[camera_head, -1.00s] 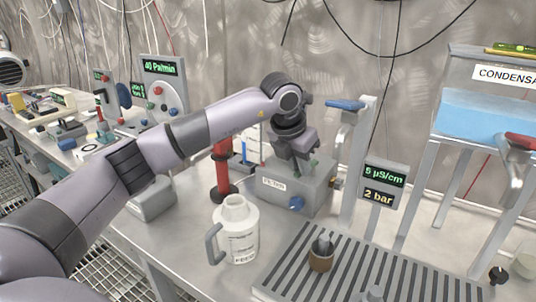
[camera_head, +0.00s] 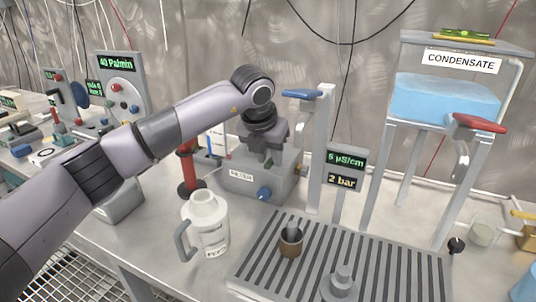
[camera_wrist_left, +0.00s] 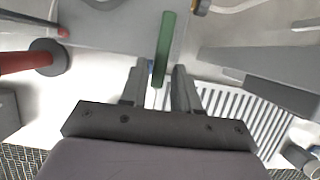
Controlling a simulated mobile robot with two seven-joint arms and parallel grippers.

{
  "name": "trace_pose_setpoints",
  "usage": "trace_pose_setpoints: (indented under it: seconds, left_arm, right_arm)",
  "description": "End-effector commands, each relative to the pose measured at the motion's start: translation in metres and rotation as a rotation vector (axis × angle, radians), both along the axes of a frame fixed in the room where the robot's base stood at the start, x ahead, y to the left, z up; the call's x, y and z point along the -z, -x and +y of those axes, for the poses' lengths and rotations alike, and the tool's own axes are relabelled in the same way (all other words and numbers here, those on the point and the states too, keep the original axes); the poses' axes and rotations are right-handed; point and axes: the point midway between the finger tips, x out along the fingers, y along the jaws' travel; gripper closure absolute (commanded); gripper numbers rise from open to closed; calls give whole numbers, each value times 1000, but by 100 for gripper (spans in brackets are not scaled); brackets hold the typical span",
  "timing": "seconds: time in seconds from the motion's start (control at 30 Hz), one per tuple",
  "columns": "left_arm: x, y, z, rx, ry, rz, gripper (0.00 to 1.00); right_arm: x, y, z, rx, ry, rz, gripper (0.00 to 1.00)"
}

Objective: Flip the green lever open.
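The green lever (camera_wrist_left: 164,50) is a straight bar in the left wrist view, running from the top middle down to my left gripper (camera_wrist_left: 158,88). The gripper's two fingers stand apart, with the lever's near end in the gap between them. A gap shows beside the lever, so the fingers do not look clamped on it. In the head view my left gripper (camera_head: 264,154) points down over a grey labelled box (camera_head: 241,187) with a blue knob. There the gripper and wrist mostly hide the lever. My right gripper is not in view.
A red post (camera_head: 189,170) stands left of the box, and a white jug (camera_head: 207,222) in front. Right are a blue-handled stand (camera_head: 318,150), a display (camera_head: 345,167), a slatted drain tray (camera_head: 392,270) and a condensate tank (camera_head: 440,100) with a red handle.

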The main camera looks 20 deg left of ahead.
Motion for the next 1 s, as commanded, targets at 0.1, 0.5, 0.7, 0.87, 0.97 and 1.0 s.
trace_pose_setpoints:
  seconds: [0.1,0.5,0.7,0.87,0.97,1.0]
  left_arm:
    - [0,0,0,1,0,0,57]
    - [-20,8,0,5,-2,-5,57]
    - [-51,20,1,2,0,-4,57]
    - [-64,26,1,3,0,-2,57]
    - [-66,28,1,3,-1,-1,57]
    - [-67,28,1,3,-1,0,57]
  right_arm:
    - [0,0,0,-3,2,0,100]
    - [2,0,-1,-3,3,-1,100]
    - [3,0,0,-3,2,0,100]
    - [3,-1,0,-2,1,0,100]
    - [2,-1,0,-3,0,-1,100]
    - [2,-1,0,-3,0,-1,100]
